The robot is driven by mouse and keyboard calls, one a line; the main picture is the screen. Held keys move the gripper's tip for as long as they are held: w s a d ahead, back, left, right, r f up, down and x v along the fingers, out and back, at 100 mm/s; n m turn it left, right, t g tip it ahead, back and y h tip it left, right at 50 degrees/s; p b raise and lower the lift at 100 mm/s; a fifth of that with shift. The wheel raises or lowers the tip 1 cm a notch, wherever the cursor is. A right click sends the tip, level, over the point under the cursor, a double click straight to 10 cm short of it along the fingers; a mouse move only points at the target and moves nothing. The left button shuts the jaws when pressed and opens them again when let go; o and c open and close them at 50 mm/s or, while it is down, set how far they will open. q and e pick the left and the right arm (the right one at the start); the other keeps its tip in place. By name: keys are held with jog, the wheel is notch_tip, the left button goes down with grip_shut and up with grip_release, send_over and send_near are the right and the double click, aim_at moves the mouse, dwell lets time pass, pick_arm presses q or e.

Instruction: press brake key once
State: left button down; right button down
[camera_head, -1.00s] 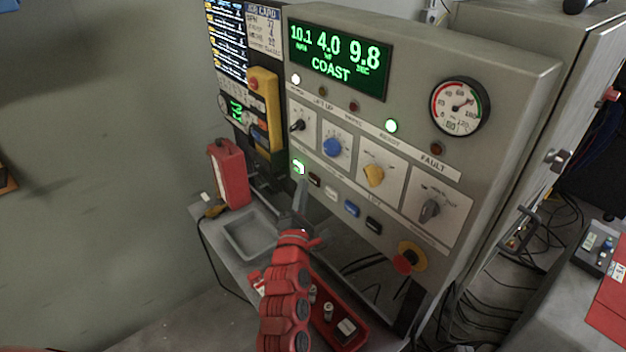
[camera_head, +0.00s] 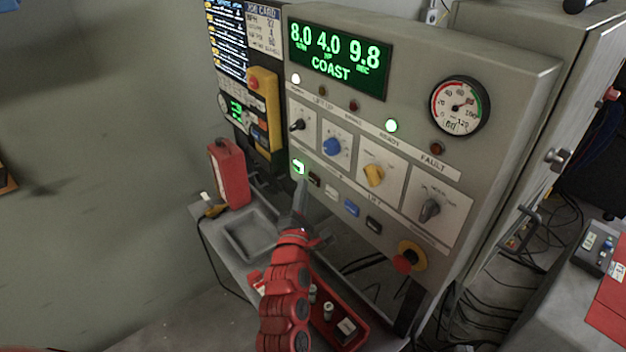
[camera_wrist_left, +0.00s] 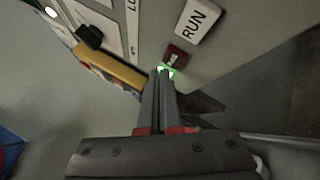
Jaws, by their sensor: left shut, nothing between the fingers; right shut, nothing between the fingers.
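A row of keys runs along the lower part of the grey panel. From the left it has a lit green key (camera_head: 299,167), a dark red key (camera_head: 315,180), a white key (camera_head: 331,193), a blue key (camera_head: 351,208) and a black key (camera_head: 374,225). I cannot read which key is marked brake. My left gripper (camera_head: 299,190) is shut and empty, just below the green and dark red keys. In the left wrist view its fingertips (camera_wrist_left: 161,74) partly cover the green glow, beside the dark red key (camera_wrist_left: 175,56). The white key (camera_wrist_left: 198,20) there reads RUN. My right gripper is not in view.
The display (camera_head: 338,58) shows 8.0, 4.0, 9.8 and COAST. Knobs sit above the keys, and a red emergency button (camera_head: 404,262) is at lower right. A yellow pendant (camera_head: 263,108), red can (camera_head: 228,172) and grey tray (camera_head: 248,236) are to the left.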

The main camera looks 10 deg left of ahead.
pick_arm(q)
jog(key=shift+w, duration=0.1)
dwell(0.7)
jog(key=shift+w+d, duration=0.2)
jog(key=shift+d, duration=0.05)
jog(key=shift+w+d+b, duration=0.2)
jog(key=shift+w+b, duration=0.1)
dwell(0.7)
jog(key=shift+s+a, duration=0.1)
jog(key=shift+s+a+b, duration=0.35)
jog(key=shift+s+b, duration=0.15)
jog(key=shift+s, duration=0.1)
dwell(0.3)
jog(key=s+a+b, duration=0.1)
jog(key=s, duration=0.1)
jog(key=s+a+b, duration=0.1)
jog(key=a, duration=0.1)
jog(key=shift+s+b, duration=0.35)
jog(key=shift+s, duration=0.05)
